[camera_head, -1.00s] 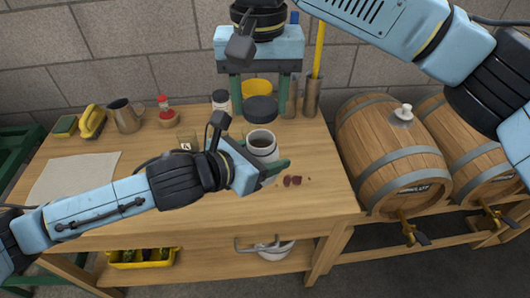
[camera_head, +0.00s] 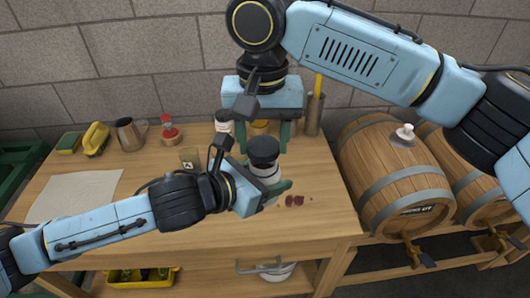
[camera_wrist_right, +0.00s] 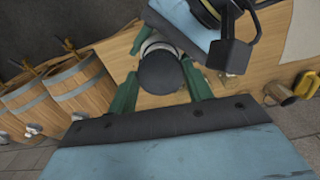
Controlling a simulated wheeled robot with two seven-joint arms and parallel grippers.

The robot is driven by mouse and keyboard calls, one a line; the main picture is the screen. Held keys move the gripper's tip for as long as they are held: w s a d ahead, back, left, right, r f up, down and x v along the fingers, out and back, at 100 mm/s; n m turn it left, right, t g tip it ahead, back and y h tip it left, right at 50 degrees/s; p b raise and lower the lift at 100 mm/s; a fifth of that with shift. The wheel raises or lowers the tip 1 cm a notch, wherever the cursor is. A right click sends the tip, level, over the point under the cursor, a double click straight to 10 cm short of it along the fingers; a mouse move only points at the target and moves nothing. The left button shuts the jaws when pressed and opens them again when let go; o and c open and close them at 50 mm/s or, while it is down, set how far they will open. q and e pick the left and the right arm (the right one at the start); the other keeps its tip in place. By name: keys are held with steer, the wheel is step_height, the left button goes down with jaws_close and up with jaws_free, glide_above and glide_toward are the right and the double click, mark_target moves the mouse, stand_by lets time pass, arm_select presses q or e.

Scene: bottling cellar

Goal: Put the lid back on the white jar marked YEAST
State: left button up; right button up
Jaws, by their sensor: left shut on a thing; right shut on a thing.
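The white jar (camera_head: 266,174) stands at the front middle of the bench, its label not readable. My left gripper (camera_head: 276,190) is shut on it from the left. The dark round lid (camera_head: 263,150) is in my right gripper (camera_head: 263,146), which points down from above, one finger on each side. The lid covers the jar's mouth from above; whether it touches the rim or hangs just over it I cannot tell. In the right wrist view the lid (camera_wrist_right: 160,74) lies between the green fingers, with the jar's pale edge (camera_wrist_right: 158,46) showing behind it.
Dark red bits (camera_head: 294,201) lie right of the jar. A small glass with a label (camera_head: 189,158) and a white, dark-capped jar (camera_head: 223,121) stand behind left. A metal jug (camera_head: 130,134) and red-topped item (camera_head: 169,129) are farther left. Barrels (camera_head: 395,170) flank the right.

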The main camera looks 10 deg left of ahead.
mark_target(270, 173)
steer(key=shift+f, duration=0.1)
steer(key=shift+f, duration=0.8)
steer(key=shift+f, duration=0.55)
